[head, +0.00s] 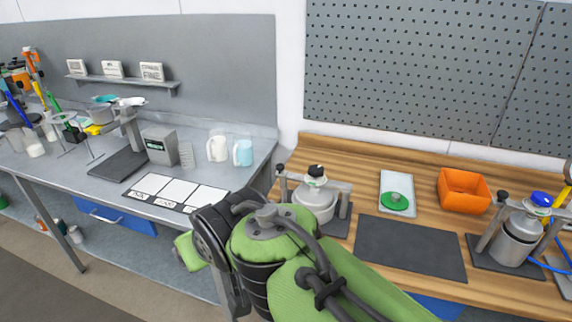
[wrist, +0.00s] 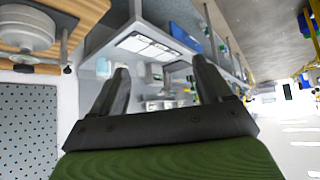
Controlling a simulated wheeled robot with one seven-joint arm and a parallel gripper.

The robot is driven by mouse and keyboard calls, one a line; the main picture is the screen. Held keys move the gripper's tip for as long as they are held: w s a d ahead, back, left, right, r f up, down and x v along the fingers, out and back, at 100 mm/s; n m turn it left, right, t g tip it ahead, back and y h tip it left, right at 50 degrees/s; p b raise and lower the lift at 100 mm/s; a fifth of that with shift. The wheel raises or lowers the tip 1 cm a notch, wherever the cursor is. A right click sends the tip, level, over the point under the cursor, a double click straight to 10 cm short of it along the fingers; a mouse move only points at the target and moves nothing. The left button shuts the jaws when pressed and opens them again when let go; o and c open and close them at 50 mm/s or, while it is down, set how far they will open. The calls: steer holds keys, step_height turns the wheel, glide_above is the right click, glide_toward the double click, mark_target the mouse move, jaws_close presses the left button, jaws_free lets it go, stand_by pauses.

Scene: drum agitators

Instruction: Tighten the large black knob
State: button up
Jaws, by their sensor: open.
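The large black knob (head: 316,170) sits on top of a silver drum (head: 314,200) in a clamp stand on the wooden bench. In the wrist view, which is turned nearly upside down, the drum shows at the upper left, and a dark knob (wrist: 22,68) is on it. A smaller black knob (head: 281,168) tops the stand's post beside it. My gripper (wrist: 160,72) is open and empty in the wrist view, well apart from the drum.
A second drum with a blue knob (head: 541,198) stands at the right. An orange bin (head: 464,190), a white tray with a green disc (head: 396,194) and a dark mat (head: 410,248) lie between. A grey bench (head: 100,185) with lab items is at the left.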

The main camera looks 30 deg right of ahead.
steer(key=s+d+f+g, duration=0.3)
steer(key=d+f, duration=0.1)
steer(key=f, duration=0.2)
steer(key=t, duration=1.3)
glide_toward(312, 166)
steer(key=shift+y, duration=0.4)
steer(key=w, duration=1)
steer(key=shift+w+r, duration=0.15)
steer(key=shift+w, duration=0.05)
